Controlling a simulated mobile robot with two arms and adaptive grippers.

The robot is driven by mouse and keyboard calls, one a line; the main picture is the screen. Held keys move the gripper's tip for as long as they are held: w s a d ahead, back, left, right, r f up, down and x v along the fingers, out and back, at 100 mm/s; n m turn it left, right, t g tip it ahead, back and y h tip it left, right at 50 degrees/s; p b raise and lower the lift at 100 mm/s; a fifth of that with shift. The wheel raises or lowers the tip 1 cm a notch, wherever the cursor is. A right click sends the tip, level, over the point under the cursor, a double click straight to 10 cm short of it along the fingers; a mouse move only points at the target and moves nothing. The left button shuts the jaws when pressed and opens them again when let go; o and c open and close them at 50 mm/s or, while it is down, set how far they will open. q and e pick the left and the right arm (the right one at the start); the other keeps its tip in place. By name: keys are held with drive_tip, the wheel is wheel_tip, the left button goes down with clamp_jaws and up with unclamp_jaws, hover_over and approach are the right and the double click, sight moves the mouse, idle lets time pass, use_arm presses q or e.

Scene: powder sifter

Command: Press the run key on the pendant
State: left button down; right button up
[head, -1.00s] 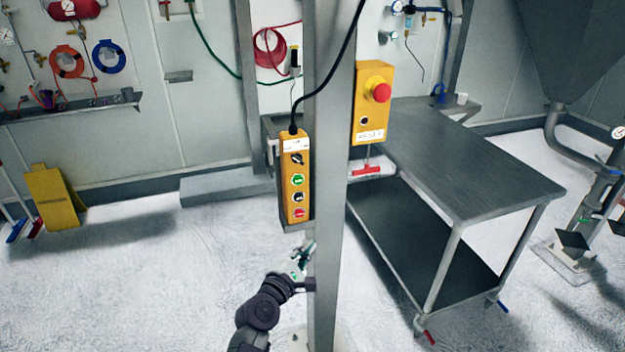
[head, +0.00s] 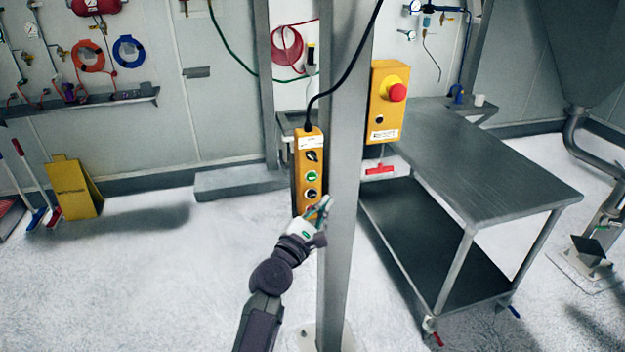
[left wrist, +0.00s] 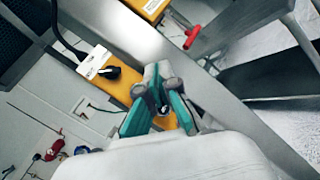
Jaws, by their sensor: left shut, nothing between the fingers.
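The yellow pendant (head: 301,182) hangs upright from a black cable on the left side of a steel post. In the head view its dark selector knob (head: 311,156), green button (head: 312,176) and a dark button (head: 311,193) show; its lower end is hidden behind my gripper. My left gripper (head: 325,203) is shut and empty, in front of the pendant's lower right edge, by the post.
The steel post (head: 343,150) stands right beside my gripper. A yellow box with a red emergency button (head: 397,92) is on the post's right. A steel cart (head: 470,180) stands to the right.

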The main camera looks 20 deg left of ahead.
sight(312, 177)
use_arm(q)
drive_tip(key=shift+w+a+b, duration=0.55)
drive_tip(key=shift+w+a, duration=0.15)
drive_tip(key=shift+w, duration=0.35)
drive_tip(key=shift+w+a+b, duration=0.5)
drive_tip(key=shift+w+a, duration=0.25)
drive_tip(key=shift+w, duration=0.3)
drive_tip(key=shift+w+a+b, duration=0.55)
drive_tip(key=shift+w+a, duration=0.15)
drive_tip(key=shift+w, duration=0.35)
drive_tip(key=shift+w, duration=0.1)
drive_tip(key=shift+w+a, duration=0.2)
drive_tip(key=shift+w, duration=0.05)
drive_tip(key=shift+w+a+b, duration=0.25)
drive_tip(key=shift+w+b, duration=0.1)
drive_tip(key=shift+s+d+p, duration=0.45)
drive_tip(key=shift+s+p, duration=0.1)
drive_tip(key=shift+s, duration=0.15)
